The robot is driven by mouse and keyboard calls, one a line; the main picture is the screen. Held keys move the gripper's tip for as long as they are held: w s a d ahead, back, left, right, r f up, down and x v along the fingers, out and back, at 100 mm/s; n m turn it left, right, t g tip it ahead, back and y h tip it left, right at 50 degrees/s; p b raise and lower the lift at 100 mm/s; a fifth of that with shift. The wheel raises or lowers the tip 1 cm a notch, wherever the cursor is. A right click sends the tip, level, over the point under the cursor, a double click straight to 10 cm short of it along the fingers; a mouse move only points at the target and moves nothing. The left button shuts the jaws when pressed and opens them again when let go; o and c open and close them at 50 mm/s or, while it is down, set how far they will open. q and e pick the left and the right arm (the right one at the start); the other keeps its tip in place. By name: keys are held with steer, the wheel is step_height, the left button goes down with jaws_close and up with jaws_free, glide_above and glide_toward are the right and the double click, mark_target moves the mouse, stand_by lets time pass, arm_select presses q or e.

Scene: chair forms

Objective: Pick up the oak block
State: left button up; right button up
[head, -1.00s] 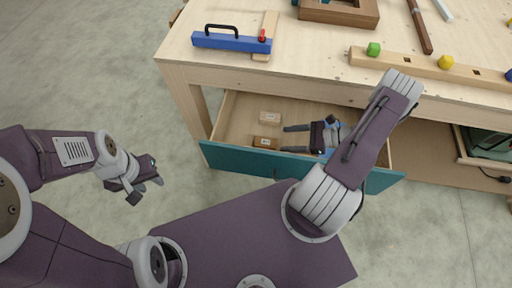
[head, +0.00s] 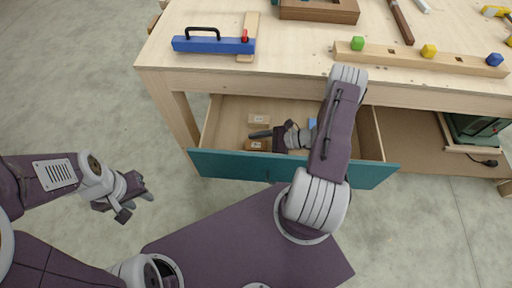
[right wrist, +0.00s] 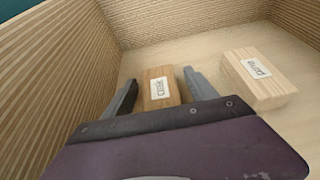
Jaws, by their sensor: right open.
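The oak block (right wrist: 160,94), brown with a white label, lies on the floor of the open drawer. In the right wrist view my right gripper (right wrist: 163,86) is open, with one finger on each side of the oak block; contact cannot be told. In the head view the oak block (head: 257,143) is partly hidden by my right gripper (head: 262,139), which reaches into the drawer from the right. My left gripper (head: 136,202) hangs empty over the floor at the left, its fingers apart.
A paler pine block (right wrist: 254,78) lies beside the oak one, right of my right finger. The drawer's teal front (head: 225,164) and wooden walls surround the blocks. The workbench top (head: 295,59) overhangs the drawer, carrying a blue tool (head: 212,45) and a peg rail (head: 395,56).

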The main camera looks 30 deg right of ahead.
jaws_close()
